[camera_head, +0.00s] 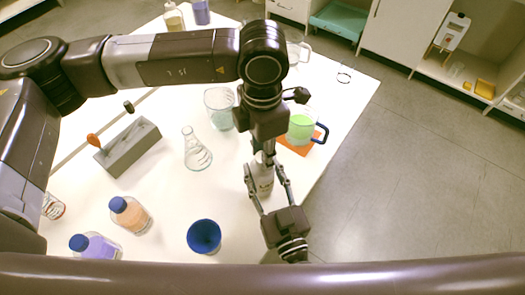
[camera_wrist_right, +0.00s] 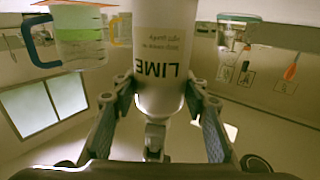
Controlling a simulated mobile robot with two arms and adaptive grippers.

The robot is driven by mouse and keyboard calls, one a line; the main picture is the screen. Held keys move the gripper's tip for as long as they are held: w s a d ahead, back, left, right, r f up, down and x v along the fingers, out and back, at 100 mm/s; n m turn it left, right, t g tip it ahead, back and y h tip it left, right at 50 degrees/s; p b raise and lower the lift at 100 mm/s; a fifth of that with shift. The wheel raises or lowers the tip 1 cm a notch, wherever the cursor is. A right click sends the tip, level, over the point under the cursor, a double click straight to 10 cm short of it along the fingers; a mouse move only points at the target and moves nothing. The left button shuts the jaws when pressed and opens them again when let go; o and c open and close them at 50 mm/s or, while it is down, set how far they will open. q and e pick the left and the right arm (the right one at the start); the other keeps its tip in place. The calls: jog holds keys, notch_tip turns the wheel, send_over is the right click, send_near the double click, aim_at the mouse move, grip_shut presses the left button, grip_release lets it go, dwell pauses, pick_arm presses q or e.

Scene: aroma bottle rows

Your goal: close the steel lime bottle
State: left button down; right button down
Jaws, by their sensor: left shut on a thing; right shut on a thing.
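The steel lime bottle (camera_head: 264,184) stands near the table's right edge, and its LIME label reads upside down in the right wrist view (camera_wrist_right: 160,62). My right gripper (camera_head: 266,182) comes from the front, its two fingers shut on either side of the bottle body. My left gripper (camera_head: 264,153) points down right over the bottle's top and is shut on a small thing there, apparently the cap. The left gripper hides the bottle's mouth in the head view. A narrow grey piece (camera_wrist_right: 154,138) shows beyond the bottle's shoulder in the wrist view; I cannot tell whether it is cap or neck.
Floor (camera_head: 400,190) lies open to the right.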

pick_arm(q)
jog(key=m, duration=0.7)
jog(key=shift+m, duration=0.3)
jog(key=m, duration=0.3)
jog(key=shift+m, duration=0.3)
jog(key=m, duration=0.4)
jog(key=shift+m, duration=0.4)
jog(key=c, duration=1.6)
grip_release()
jog(key=shift+r, duration=2.25)
jog(key=shift+n, duration=0.3)
jog(key=shift+c, duration=0.3)
